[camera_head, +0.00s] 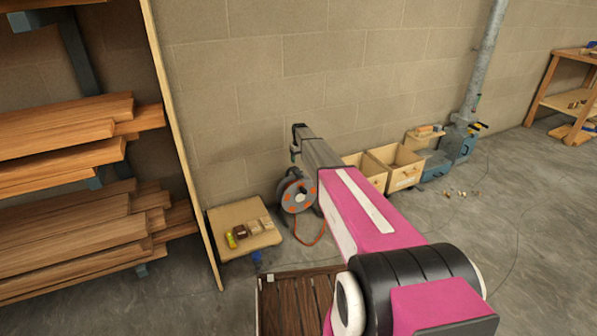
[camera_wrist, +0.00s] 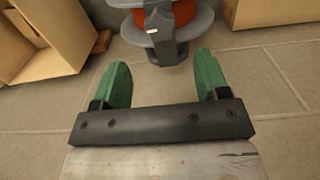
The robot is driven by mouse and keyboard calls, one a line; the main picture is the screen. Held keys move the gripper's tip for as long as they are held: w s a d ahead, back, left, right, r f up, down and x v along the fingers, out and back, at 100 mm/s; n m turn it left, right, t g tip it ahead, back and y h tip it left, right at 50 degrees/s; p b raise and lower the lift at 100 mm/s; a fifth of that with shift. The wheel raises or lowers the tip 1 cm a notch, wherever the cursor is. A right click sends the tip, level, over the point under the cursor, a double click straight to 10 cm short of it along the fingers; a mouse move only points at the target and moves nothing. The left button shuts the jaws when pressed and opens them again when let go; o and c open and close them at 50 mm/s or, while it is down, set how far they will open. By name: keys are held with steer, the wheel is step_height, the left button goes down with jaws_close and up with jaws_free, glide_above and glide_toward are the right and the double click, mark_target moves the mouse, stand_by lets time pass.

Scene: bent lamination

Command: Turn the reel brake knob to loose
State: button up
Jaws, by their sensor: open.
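The cable reel (camera_head: 297,196) stands on the floor by the block wall in the head view, with a grey disc, orange patches and an orange cable hanging from it. It also shows at the top of the wrist view (camera_wrist: 181,16), with grey flanges, an orange winding and a dark grey upright carrying a small white mark. I cannot clearly make out the brake knob or its setting. My gripper (camera_wrist: 163,80) has two green fingers, spread apart and empty, with the reel beyond them and apart from them. In the head view my arm reaches past the reel's right side.
A low wooden stand (camera_head: 230,217) with small blocks is left of the reel. Open boxes (camera_head: 403,182) stand to its right; one box (camera_wrist: 50,42) shows in the wrist view. A lumber rack (camera_head: 70,145) fills the left. A dark slatted surface (camera_head: 290,305) lies in front.

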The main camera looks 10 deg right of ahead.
mark_target(299, 170)
step_height(299, 170, down, 8)
steer(key=shift+f, duration=0.1)
steer(key=c, duration=0.9)
